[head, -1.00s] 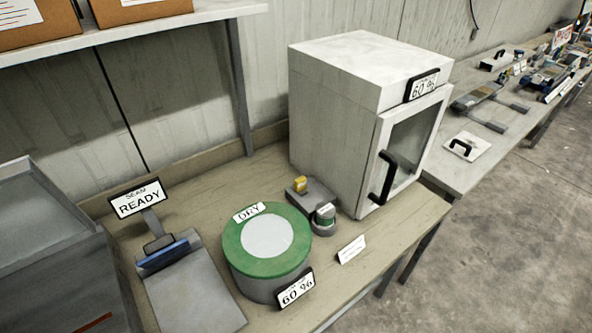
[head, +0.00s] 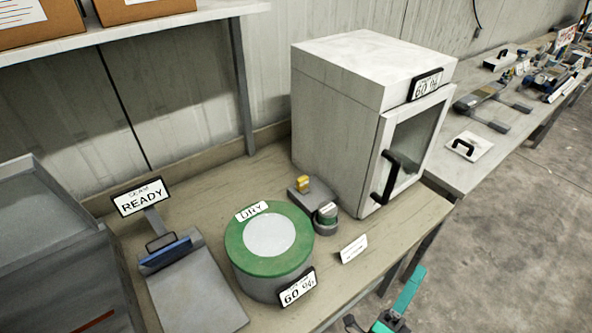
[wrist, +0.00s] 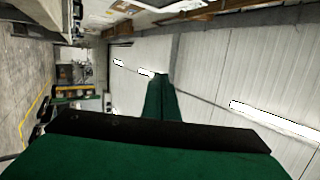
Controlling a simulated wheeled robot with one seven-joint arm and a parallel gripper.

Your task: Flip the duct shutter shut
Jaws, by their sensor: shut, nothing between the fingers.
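I cannot pick out a duct shutter for sure in either view. A white plate with a black handle (head: 468,147) lies on the far bench at the right, but I cannot tell what it is. My gripper (wrist: 161,76) shows in the wrist view with its green fingers together, holding nothing. A teal part of my arm end (head: 408,292) shows at the bottom of the head view, in front of the bench edge and apart from the things on the bench.
A white cabinet (head: 350,125) with a black door handle stands on the near bench. A green-rimmed drum (head: 240,272), a small grey device (head: 309,190) and a sealer (head: 190,285) marked READY are left of it. Open floor (head: 520,260) lies at the right.

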